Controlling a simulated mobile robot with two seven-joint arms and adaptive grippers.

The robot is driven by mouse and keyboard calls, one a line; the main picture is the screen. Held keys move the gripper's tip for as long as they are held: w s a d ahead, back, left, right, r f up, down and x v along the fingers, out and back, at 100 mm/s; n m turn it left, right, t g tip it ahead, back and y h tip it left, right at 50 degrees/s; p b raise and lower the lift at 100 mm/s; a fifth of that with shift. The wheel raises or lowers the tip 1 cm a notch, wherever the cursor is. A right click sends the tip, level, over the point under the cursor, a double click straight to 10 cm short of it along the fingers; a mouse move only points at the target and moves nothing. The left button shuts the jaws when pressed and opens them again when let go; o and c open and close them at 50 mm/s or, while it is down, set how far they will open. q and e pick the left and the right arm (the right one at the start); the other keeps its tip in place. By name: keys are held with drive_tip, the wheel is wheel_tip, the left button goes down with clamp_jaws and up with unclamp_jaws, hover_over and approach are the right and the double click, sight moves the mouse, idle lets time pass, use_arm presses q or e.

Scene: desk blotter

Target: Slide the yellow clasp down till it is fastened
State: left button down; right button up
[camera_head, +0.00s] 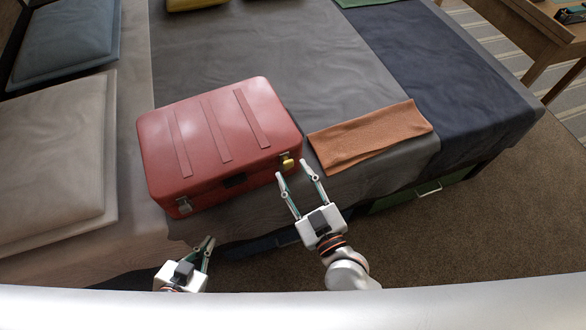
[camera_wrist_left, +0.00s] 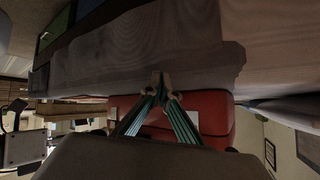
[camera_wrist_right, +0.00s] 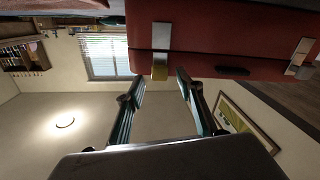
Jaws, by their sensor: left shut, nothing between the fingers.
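The red suitcase (camera_head: 215,137) lies closed on the bed with its front toward me. The yellow clasp (camera_head: 287,160) is on its front at the right end. In the right wrist view the clasp (camera_wrist_right: 160,66) sits at the lid seam, below a pale plate. My right gripper (camera_head: 292,170) is open, its two fingers apart and pointing at the clasp. The clasp lies across from the gap between them, with nothing held. My left gripper (camera_head: 209,239) is shut and empty in front of the suitcase, near its left end. Its fingertips meet in the left wrist view (camera_wrist_left: 160,79).
A silver clasp (camera_head: 184,206) is at the suitcase's left front, with a dark handle (camera_head: 233,181) between the clasps. A folded orange cloth (camera_head: 370,135) lies right of the suitcase. Pillows (camera_head: 50,160) lie at the left. The floor in front of the bed is open.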

drive_tip(key=shift+x, duration=0.8)
use_arm(q)
drive_tip(key=shift+w+d+r, duration=0.1)
drive_tip(key=shift+w+r, duration=0.3)
use_arm(e)
drive_tip(key=shift+w, duration=0.1)
clamp_jaws()
drive_tip(key=shift+f, duration=0.25)
drive_tip(key=shift+f+b, duration=0.4)
drive_tip(key=shift+f, duration=0.55)
unclamp_jaws()
use_arm(q)
drive_tip(key=shift+w+d, duration=0.1)
drive_tip(key=shift+w, duration=0.1)
